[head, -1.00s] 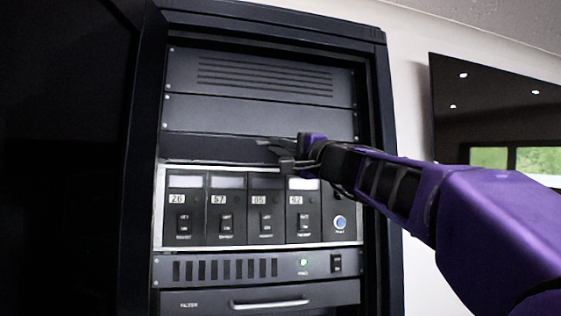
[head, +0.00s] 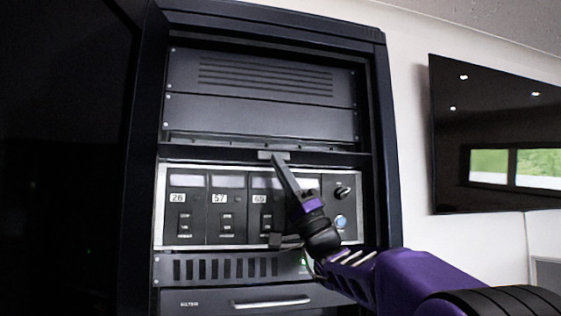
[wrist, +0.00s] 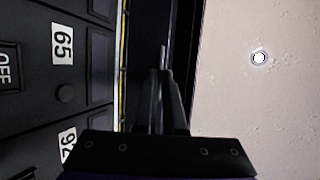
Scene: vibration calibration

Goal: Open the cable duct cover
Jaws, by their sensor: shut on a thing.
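The cable duct cover (head: 330,153) is a dark, wide strip between the plain rack panel above and the numbered module panel below. In the head view it appears swung outward and is seen nearly edge-on, with a dark gap above its front edge. My gripper (head: 274,158) reaches up from the lower right. Its fingers are shut on the small grey tab at the middle of the cover's front edge. In the wrist view my closed fingers (wrist: 163,75) point up the picture beside the dark cover (wrist: 187,35). The fingers hide part of the tab.
The numbered module panel (head: 207,181), with switches and a round blue button (head: 341,222), lies just below. The vented unit (head: 205,268) and a drawer handle (head: 270,303) are lower. The rack's right post (head: 384,180) borders my arm; a wall screen (head: 490,120) is farther right.

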